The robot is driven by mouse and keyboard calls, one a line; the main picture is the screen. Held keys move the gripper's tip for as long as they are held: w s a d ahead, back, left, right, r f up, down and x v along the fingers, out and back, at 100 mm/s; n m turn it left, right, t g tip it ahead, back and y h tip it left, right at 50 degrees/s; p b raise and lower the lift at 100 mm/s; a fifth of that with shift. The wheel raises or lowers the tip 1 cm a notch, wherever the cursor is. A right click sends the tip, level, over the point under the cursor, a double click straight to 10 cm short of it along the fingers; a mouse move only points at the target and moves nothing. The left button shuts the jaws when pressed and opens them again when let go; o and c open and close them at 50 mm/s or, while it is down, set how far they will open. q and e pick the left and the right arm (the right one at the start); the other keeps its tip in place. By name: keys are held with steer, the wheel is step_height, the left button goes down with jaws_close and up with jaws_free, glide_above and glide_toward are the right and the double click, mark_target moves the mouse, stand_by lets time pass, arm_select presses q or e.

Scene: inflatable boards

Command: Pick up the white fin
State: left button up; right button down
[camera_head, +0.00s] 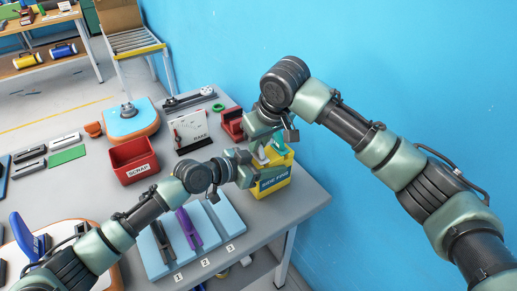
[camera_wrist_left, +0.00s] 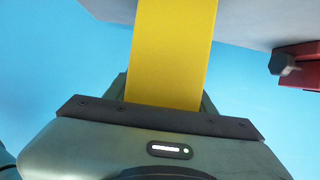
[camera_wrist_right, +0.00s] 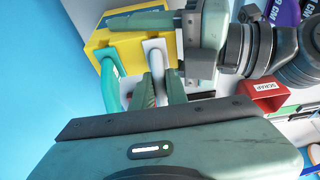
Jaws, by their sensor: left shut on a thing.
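The yellow bin labelled "SIDE FINS" (camera_head: 272,183) stands at the table's right end by the blue wall. My left gripper (camera_head: 246,172) is shut on the bin's yellow side, which fills the left wrist view (camera_wrist_left: 172,50). The white fin (camera_wrist_right: 154,52) stands upright in the bin; its upper part also shows in the head view (camera_head: 261,160). My right gripper (camera_wrist_right: 160,88) is over the bin with its fingers close around the fin's near end. Whether they grip it is unclear. A teal fin (camera_wrist_right: 110,82) stands beside it in the same bin.
A red SCRAP bin (camera_head: 134,163), a RAKE board (camera_head: 190,131) and a red block (camera_head: 232,124) stand left of the bin. Blue numbered slots (camera_head: 225,215) lie in front, with dark and purple fins (camera_head: 188,228). The blue wall closes off the right.

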steer(key=shift+r, duration=0.1)
step_height(320, 180, up, 10)
steer(key=shift+f, duration=0.1)
stand_by(0.3)
arm_select(q)
steer(key=o, duration=1.5)
